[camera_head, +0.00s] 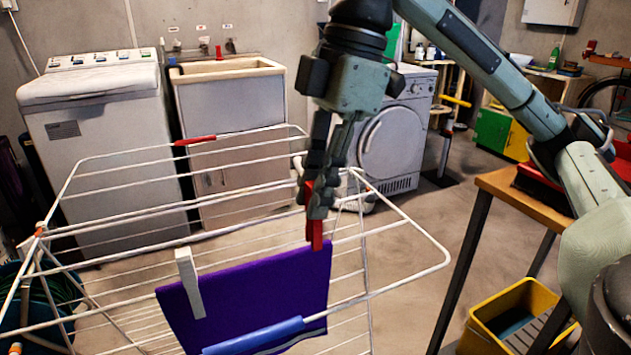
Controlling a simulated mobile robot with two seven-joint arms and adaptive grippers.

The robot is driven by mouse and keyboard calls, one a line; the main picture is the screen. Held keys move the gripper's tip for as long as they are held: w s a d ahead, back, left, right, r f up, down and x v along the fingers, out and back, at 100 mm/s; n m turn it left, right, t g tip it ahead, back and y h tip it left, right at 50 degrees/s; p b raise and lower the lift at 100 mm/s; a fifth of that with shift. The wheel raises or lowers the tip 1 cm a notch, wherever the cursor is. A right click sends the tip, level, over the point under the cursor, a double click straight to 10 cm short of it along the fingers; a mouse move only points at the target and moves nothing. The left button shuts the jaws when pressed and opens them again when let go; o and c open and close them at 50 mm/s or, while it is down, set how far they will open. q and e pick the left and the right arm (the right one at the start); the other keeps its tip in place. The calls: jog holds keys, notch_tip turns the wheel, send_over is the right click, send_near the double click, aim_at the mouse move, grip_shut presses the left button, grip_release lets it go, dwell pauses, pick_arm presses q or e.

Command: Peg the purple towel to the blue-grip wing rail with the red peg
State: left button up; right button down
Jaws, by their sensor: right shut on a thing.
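The purple towel (265,283) lies at the near side of the white drying rack, by the rail with the blue grip (253,336). The grip shows in front of the towel's lower part. A pale peg (190,283) stands at the towel's left part. My right gripper (317,200) points down above the towel's far right corner and is shut on the red peg (315,236). The red peg's lower end overlaps the towel's top edge; I cannot tell whether it clips it. My left gripper is out of view.
The rack's far rail carries a red grip (195,140). A washing machine (95,140), a sink cabinet (230,110) and a dryer (390,150) stand behind. A wooden table (525,205) and a yellow bin (520,300) are at the right. The floor between is clear.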

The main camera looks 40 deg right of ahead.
aim_at(316, 223)
jog(key=shift+f, duration=0.75)
jog(key=shift+f+b, duration=0.45)
jog(key=shift+f, duration=1.4)
jog(key=c, duration=1.3)
grip_release()
jog(key=shift+c, duration=0.2)
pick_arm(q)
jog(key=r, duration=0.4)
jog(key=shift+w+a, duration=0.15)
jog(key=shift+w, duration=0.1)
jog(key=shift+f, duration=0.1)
pick_arm(e)
jog(key=shift+r, duration=0.1)
jog(key=shift+r, duration=0.2)
jog(key=v, duration=1.1)
jog(key=shift+d+r, duration=0.2)
jog(key=shift+r, duration=0.05)
